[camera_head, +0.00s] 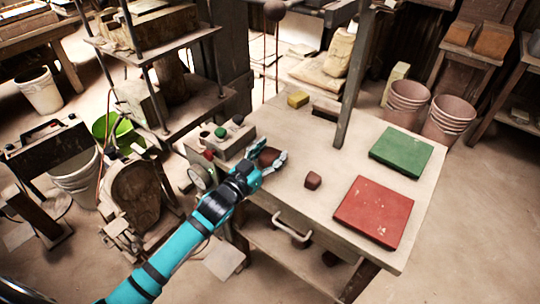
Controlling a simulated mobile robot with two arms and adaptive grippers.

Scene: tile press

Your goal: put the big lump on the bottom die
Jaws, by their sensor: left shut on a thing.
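My left gripper (278,162) is shut on the big lump (268,156), a reddish-brown piece partly hidden by the fingers. It is over the left part of the table, beside the control box; I cannot tell whether the lump touches the tabletop. A smaller brown lump (313,180) lies on the table to the right of the gripper. The press (188,112) stands at the upper left, with a flat lower plate and posts; I cannot clearly make out the bottom die on it. My right gripper is out of view.
The table (340,150) holds a green slab (401,151), a red slab (374,211), a yellow sponge-like block (298,99) and a dark block (326,109). A post (353,85) rises at its far side. The control box (228,136) with buttons stands between gripper and press.

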